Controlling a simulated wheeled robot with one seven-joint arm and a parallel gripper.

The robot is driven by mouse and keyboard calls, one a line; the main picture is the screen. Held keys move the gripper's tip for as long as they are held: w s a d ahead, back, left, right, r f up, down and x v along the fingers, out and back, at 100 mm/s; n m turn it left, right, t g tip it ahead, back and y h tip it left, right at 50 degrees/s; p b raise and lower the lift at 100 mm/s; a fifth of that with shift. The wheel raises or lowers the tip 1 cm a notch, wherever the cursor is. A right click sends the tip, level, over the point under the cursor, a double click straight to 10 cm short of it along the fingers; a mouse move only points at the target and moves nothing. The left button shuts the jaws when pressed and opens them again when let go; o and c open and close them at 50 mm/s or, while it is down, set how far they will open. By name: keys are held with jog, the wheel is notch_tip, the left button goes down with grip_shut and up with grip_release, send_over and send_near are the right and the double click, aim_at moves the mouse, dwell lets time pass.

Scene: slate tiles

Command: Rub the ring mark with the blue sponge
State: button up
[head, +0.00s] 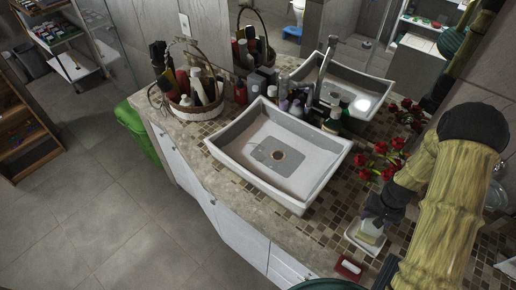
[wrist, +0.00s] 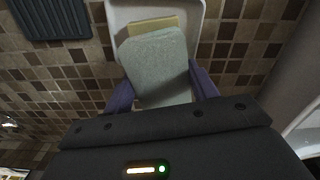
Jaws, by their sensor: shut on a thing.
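My gripper (head: 372,219) is at the white dish (head: 353,239) on the counter, right of the sink. In the wrist view, its purple fingers (wrist: 163,92) are shut on a pale grey-blue block (wrist: 158,58), which looks like the blue sponge. A yellow block (wrist: 153,25) shows past its far end, over the white dish (wrist: 113,14). The held block covers part of both, and I cannot tell whether it touches them. I cannot make out a ring mark in either view.
A white basin (head: 240,168) with a drain fills the middle of the counter. Red flowers (head: 385,160) stand behind the dish, a red item (head: 348,267) lies in front. Bottles and a basket (head: 190,112) crowd the back left. A dark ribbed item (wrist: 50,18) lies beside the dish.

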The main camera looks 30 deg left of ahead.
jog(key=shift+w+r, duration=0.15)
jog(key=shift+w, duration=0.1)
jog(key=w+r+m+b, duration=0.2)
jog(key=w+r+b, duration=0.1)
jog(key=w+r, duration=0.1)
jog(key=shift+w+d+b, duration=0.1)
jog(key=shift+b, duration=0.2)
jog(key=shift+m, duration=0.7)
jog(key=r, duration=0.1)
jog(key=w+r+b, duration=0.1)
jog(key=r, duration=0.1)
jog(key=w+r, duration=0.1)
jog(key=r, duration=0.1)
jog(key=shift+s, duration=0.1)
